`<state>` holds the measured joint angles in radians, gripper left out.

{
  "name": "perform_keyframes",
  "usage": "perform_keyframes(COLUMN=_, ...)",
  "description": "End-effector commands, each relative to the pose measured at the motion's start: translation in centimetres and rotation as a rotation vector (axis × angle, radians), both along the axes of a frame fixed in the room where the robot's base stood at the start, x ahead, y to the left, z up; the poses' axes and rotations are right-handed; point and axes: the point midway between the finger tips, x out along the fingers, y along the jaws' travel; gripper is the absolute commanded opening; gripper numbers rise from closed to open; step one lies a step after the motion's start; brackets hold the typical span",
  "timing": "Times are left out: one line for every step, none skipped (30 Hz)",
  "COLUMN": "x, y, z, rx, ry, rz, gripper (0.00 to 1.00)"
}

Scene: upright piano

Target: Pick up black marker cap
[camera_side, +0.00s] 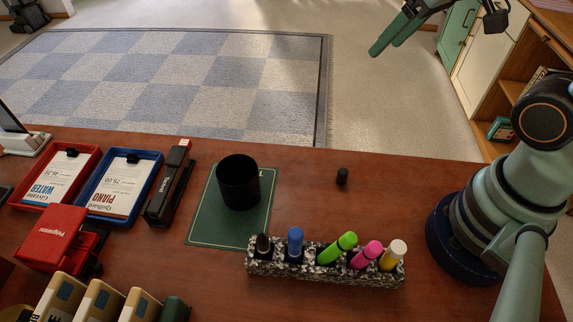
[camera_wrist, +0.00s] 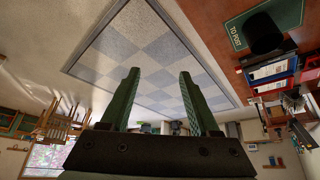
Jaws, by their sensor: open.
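The black marker cap (camera_side: 342,177) is a small dark cylinder standing alone on the brown desk, in the side view. It lies right of the green mat and behind the marker holder. I cannot make it out in the wrist view. My gripper (camera_side: 386,46) is high at the top of the side view, beyond the desk's back edge and well away from the cap. In the wrist view my gripper (camera_wrist: 159,72) shows two green fingers spread apart with nothing between them.
A speckled holder (camera_side: 325,276) carries several markers in front of the cap. A black cup (camera_side: 238,184) stands on a green mat (camera_side: 215,232). Trays, a stapler (camera_side: 168,185) and a red hole punch (camera_side: 52,238) fill the left. Desk around the cap is clear.

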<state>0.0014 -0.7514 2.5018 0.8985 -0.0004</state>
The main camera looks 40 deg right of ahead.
Motion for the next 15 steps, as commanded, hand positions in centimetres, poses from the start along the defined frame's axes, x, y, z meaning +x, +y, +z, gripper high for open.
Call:
perform_keyframes(x=0.0, y=0.0, z=0.0, rx=0.0, ry=0.0, rz=0.0, gripper=0.62)
perform_keyframes(x=0.0, y=0.0, z=0.0, rx=0.0, ry=0.0, rz=0.0, gripper=0.62)
perform_keyframes(x=0.0, y=0.0, z=0.0, rx=0.001, ry=0.001, rz=0.0, gripper=0.62)
perform_keyframes(x=0.0, y=0.0, z=0.0, rx=0.002, ry=0.002, rz=-0.001, gripper=0.62)
perform_keyframes(x=0.0, y=0.1, z=-0.1, rx=0.005, ry=0.004, rz=-0.004, gripper=0.62)
perform_keyframes(x=0.1, y=0.2, z=-0.2, rx=0.012, ry=0.011, rz=-0.014, gripper=0.62)
perform_keyframes(x=0.1, y=0.4, z=-0.4, rx=0.021, ry=0.019, rz=-0.026, gripper=0.62)
perform_keyframes(x=0.1, y=0.6, z=-0.7, rx=0.033, ry=0.03, rz=-0.042, gripper=0.62)
perform_keyframes(x=0.2, y=1.0, z=-1.1, rx=0.054, ry=0.049, rz=-0.075, gripper=0.62)
perform_keyframes(x=0.2, y=1.3, z=-1.5, rx=0.072, ry=0.066, rz=-0.103, gripper=0.62)
perform_keyframes(x=0.2, y=1.7, z=-1.9, rx=0.092, ry=0.086, rz=-0.138, gripper=0.62)
perform_keyframes(x=0.3, y=2.2, z=-2.6, rx=0.121, ry=0.116, rz=-0.191, gripper=0.62)
perform_keyframes(x=0.3, y=2.7, z=-3.2, rx=0.141, ry=0.14, rz=-0.233, gripper=0.62)
perform_keyframes(x=0.3, y=3.2, z=-3.8, rx=0.162, ry=0.164, rz=-0.28, gripper=0.62)
perform_keyframes(x=0.2, y=3.8, z=-4.5, rx=0.186, ry=0.196, rz=-0.342, gripper=0.62)
